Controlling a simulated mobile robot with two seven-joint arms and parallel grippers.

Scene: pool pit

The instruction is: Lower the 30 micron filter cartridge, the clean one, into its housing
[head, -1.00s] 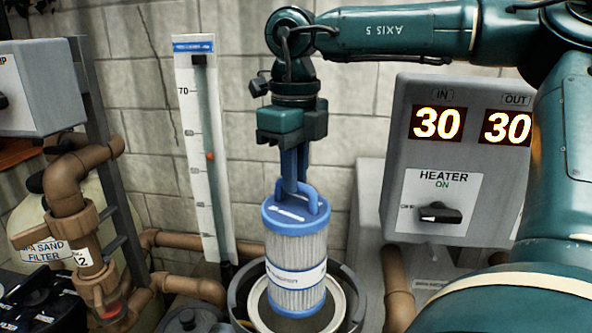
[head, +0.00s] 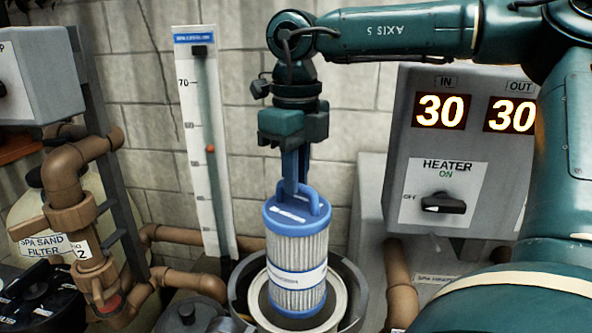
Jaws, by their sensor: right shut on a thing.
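The filter cartridge (head: 298,252) is a white pleated cylinder with blue end caps, a blue top handle and a pale label band. My right gripper (head: 294,186) points down and is shut on the cartridge's handle. The cartridge hangs upright over the open round housing (head: 357,308), which has a dark outer wall and a pale inner ring. Its lower end shows within the ring's outline; whether it is below the rim I cannot tell. The label text is too small to read. My left gripper is out of view.
A heater box (head: 440,170) reading 30 and 30 stands close right of the housing. Brown pipes (head: 70,185) and a sand filter (head: 30,225) fill the left. A dark lid-like part (head: 188,318) lies left of the housing.

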